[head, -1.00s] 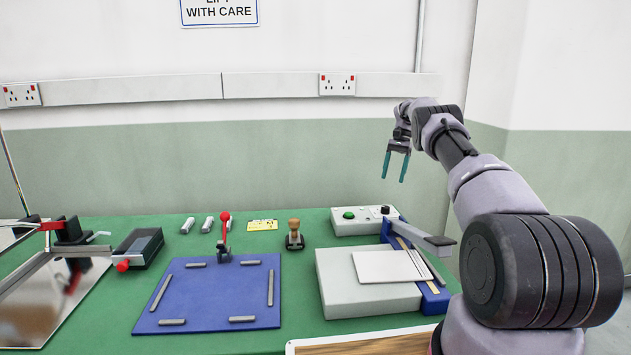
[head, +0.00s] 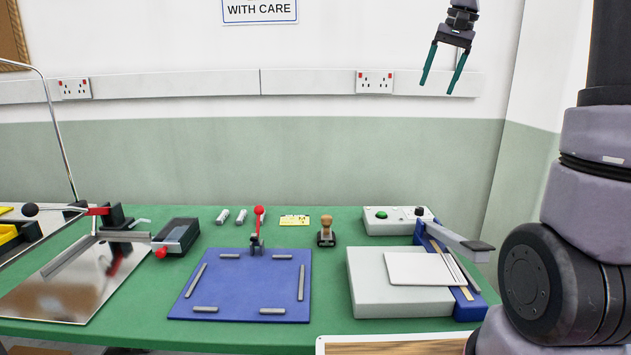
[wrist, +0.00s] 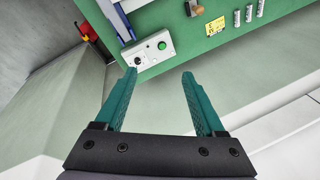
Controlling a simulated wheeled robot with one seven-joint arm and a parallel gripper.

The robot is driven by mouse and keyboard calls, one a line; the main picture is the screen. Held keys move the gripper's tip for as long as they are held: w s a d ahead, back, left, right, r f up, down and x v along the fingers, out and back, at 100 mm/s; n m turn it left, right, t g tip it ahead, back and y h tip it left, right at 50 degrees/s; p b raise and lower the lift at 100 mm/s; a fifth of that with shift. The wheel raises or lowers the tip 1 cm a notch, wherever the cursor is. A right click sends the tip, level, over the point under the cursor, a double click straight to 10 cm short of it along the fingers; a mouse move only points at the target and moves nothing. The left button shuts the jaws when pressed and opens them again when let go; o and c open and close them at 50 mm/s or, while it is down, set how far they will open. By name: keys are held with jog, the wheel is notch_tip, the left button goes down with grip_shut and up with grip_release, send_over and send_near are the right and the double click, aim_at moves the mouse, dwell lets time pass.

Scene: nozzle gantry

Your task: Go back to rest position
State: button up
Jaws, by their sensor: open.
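My gripper (head: 442,68) is raised high at the upper right of the head view, in front of the wall and well above the bench. Its two teal fingers are spread apart with nothing between them. In the wrist view my gripper (wrist: 160,100) also shows open and empty, with the bench below and beyond the fingertips. My arm's larger links fill the right side of the head view. The part of the arm between those links and the gripper is out of the picture.
The green bench (head: 335,285) holds a blue plate (head: 240,285) with grey bars and a red-knobbed clamp, a wooden-handled stamp (head: 326,232), a control box (head: 390,221) with a green button, and a grey block (head: 380,300). A thin metal pole (head: 58,130) stands left. Air around the gripper is clear.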

jog(key=s+a+f+t, duration=0.2)
jog(key=s+f, duration=0.1)
jog(key=s, duration=0.9)
jog(key=s+a+f+n+t, duration=0.1)
jog(key=s+a+f+t, duration=0.1)
jog(key=s, duration=1)
jog(key=shift+s+a+f, duration=0.35)
jog(key=shift+a+f, duration=0.1)
jog(key=shift+a, duration=0.2)
